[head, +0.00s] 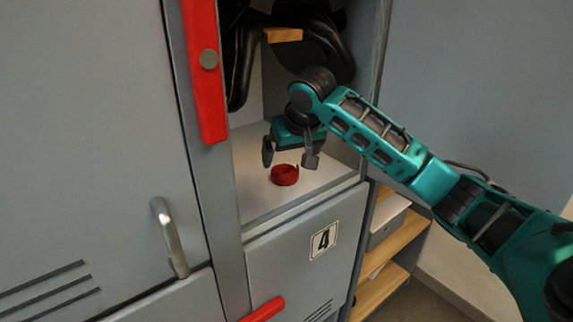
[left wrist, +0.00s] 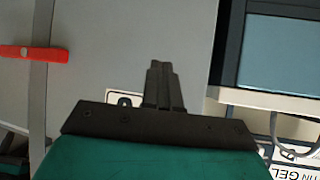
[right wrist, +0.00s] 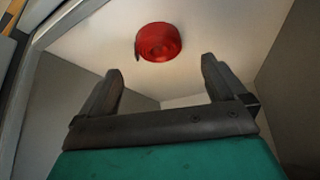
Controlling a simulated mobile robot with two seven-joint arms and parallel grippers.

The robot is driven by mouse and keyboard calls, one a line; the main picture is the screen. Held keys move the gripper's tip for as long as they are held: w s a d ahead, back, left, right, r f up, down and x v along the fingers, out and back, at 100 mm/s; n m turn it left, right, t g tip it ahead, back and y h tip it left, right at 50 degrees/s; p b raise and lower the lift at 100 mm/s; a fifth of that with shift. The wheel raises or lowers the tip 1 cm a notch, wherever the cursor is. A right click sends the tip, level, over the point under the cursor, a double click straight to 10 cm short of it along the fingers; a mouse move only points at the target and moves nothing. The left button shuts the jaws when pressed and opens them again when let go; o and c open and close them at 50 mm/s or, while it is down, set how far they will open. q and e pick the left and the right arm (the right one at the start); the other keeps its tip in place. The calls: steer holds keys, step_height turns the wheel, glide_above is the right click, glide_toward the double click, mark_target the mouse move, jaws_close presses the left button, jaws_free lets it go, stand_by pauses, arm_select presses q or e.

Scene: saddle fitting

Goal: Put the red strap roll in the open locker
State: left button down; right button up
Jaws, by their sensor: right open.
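The red strap roll (head: 285,175) lies on the floor of the open locker (head: 246,196), near its front edge. In the right wrist view the roll (right wrist: 158,42) sits apart from the fingers, beyond their tips. My right gripper (head: 290,160) is open and empty, inside the locker just above the roll; its fingers also show in the right wrist view (right wrist: 160,78). My left gripper (left wrist: 162,70) shows only in the left wrist view. Its two fingers are together with nothing visible between them, in front of a grey locker face.
Dark saddle gear (head: 325,45) hangs in the upper part of the locker. A red latch bar (head: 206,75) and a door handle (head: 170,238) are at the left. Locker door 4 (head: 285,260) is below. Wooden shelves (head: 400,240) stand at the right. A screen (left wrist: 285,55) is near my left gripper.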

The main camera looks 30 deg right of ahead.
steer(key=v, duration=0.6)
steer(key=shift+f, duration=0.1)
stand_by(0.4)
